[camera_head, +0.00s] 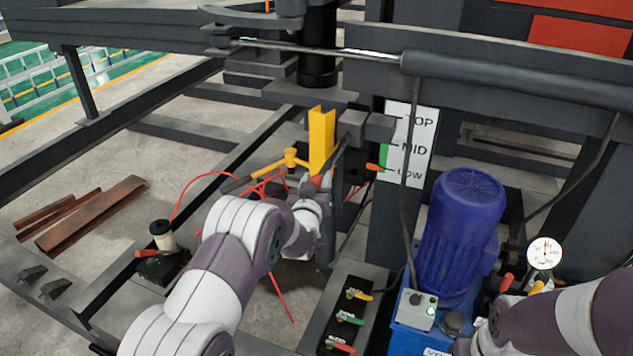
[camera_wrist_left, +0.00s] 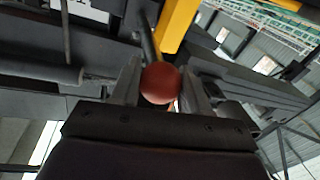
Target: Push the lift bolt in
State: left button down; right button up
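The lift bolt's red ball knob (camera_wrist_left: 160,83) sits between the two fingers of my left gripper (camera_wrist_left: 161,88) in the left wrist view and fills the gap between them. A dark rod runs up behind the knob beside a yellow post (camera_wrist_left: 177,25). In the head view my left gripper (camera_head: 318,187) is at the foot of the yellow post (camera_head: 321,140), with a bit of red showing there. My left wrist hides most of the bolt, so its depth cannot be told. My right arm shows at the lower right; its gripper is out of view.
A TOP/MID/LOW sign (camera_head: 408,145) stands right of the post. A blue motor (camera_head: 462,235), a gauge (camera_head: 544,253) and a lever valve box (camera_head: 347,315) are at the right. Red cables (camera_head: 283,297) hang near my left arm. Rusty beams (camera_head: 90,215) lie on the floor.

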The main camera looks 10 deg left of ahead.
aim_at(324, 168)
pick_arm(q)
jog(key=w+b, duration=0.1)
jog(key=w, duration=0.1)
jog(key=w+d+b, duration=0.1)
jog(key=w+b, duration=0.1)
jog(key=shift+w+f, duration=0.15)
jog(key=shift+w, duration=0.2)
jog(key=shift+r, duration=0.35)
jog(key=c, duration=0.9)
grip_release()
jog(key=o, duration=0.3)
jog(key=shift+w, duration=0.1)
jog(key=shift+f, duration=0.15)
jog(key=s+b, duration=0.1)
jog(key=s, duration=1.1)
jog(key=shift+s, duration=0.35)
